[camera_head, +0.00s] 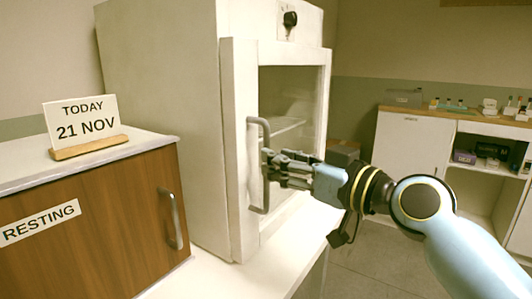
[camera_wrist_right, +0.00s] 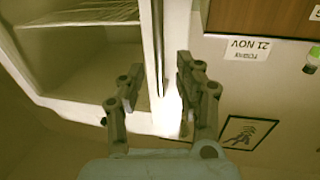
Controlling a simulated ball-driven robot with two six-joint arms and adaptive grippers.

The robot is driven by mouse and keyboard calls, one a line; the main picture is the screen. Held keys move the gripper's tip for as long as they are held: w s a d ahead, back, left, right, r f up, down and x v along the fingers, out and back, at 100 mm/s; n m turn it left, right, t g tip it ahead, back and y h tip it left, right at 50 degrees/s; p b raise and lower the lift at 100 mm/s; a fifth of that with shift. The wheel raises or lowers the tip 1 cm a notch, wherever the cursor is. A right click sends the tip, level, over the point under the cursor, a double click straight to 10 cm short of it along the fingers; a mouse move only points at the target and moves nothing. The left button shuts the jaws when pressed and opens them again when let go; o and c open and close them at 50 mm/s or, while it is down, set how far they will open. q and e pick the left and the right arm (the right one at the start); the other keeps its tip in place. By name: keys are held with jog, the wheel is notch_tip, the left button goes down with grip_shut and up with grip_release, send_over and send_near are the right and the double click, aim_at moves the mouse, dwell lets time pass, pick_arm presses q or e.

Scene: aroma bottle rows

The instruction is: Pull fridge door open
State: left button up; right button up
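The white fridge (camera_head: 165,110) stands on the counter, its glass-fronted door (camera_head: 240,150) facing right. A grey vertical bar handle (camera_head: 265,195) is on the door's left side. My right gripper (camera_head: 268,165) is at the middle of this handle. In the right wrist view the two fingers of my right gripper (camera_wrist_right: 158,80) are apart, with a narrow upright strip of the door front between them. I cannot tell whether the fingers touch the handle. A shelf shows behind the glass. The door looks shut or nearly shut. My left gripper is not in view.
A wooden cabinet (camera_head: 100,225) labelled RESTING stands left of the fridge, with a date sign (camera_head: 82,125) on top. A white cabinet (camera_head: 413,150) with small bottles is at the back right. Floor (camera_head: 385,255) is clear in front of it.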

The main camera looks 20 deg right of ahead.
jog(key=x, duration=0.4)
grip_shut()
dwell(0.5)
